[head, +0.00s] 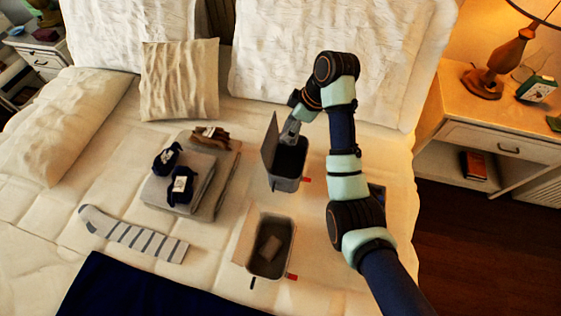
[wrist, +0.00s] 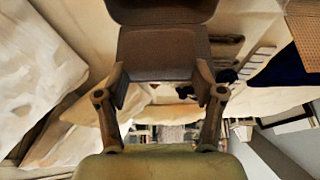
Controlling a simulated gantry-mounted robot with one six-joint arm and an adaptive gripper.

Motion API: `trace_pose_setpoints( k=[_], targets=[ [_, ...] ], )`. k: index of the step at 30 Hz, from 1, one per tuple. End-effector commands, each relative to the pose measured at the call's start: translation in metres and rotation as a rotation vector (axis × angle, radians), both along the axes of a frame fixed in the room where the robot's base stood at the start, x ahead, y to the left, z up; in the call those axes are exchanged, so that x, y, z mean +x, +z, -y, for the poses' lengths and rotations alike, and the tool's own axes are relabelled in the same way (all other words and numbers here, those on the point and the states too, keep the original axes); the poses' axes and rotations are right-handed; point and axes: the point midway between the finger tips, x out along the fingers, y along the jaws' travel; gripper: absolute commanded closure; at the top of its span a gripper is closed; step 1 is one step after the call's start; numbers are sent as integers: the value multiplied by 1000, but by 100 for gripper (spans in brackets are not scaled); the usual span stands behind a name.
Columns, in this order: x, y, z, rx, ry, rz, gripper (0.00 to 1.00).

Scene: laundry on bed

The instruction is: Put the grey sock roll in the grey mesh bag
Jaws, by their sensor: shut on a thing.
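My gripper (head: 290,132) is over the back end of the far grey bag (head: 287,184), beside its raised flap (head: 268,140). In the head view this bundle cannot be made out. A perforated mesh panel (wrist: 305,25) shows at the wrist view's upper right. How deep the roll sits relative to the bag's rim cannot be told.
A second open bag (head: 248,268) in front holds a grey-brown bundle (head: 270,248). Folded grey cloths (head: 205,190) to the left carry navy rolls (head: 180,186) and a brown bundle (head: 210,137). A striped sock (head: 135,236) and navy cloth (head: 130,290) lie on the bed.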

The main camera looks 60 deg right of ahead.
Motion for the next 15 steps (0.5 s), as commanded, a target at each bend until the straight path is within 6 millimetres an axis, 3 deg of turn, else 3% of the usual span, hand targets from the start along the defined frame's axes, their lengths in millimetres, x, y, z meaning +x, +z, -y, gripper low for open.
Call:
trace_pose_setpoints(
  k=[2,8,15],
  targets=[
    [0,-9,0,1,0,0,55],
    [0,-70,0,1,0,0,55],
    [-1,-127,-1,3,0,-3,55]
  ],
)
